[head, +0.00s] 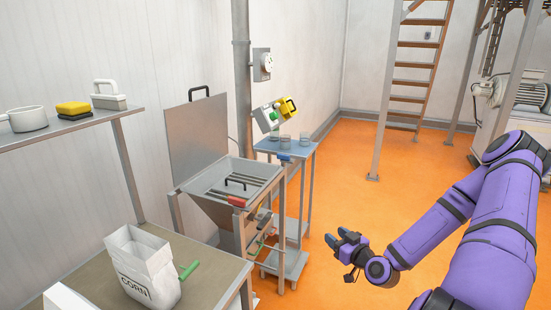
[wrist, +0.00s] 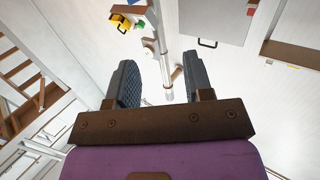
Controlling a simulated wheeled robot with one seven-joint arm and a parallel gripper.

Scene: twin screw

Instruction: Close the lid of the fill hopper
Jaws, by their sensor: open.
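The fill hopper (head: 222,211) is a grey metal funnel on a frame left of centre in the head view. Bars and a small dark handle show in its mouth. Its lid (head: 196,133), a flat grey plate with a black handle on its top edge, stands upright at the back, so the hopper is open. The lid with its black handle also shows in the wrist view (wrist: 221,22), upper right. My gripper (head: 337,240) is open and empty, over the orange floor to the right of the hopper and apart from it. Its two fingers show in the wrist view (wrist: 165,85).
A blue-topped stand (head: 300,151) with cups is just behind right. A table with a corn bag (head: 143,265) is in front, and a shelf (head: 60,130) at left. Open floor (head: 350,190) lies right of the hopper.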

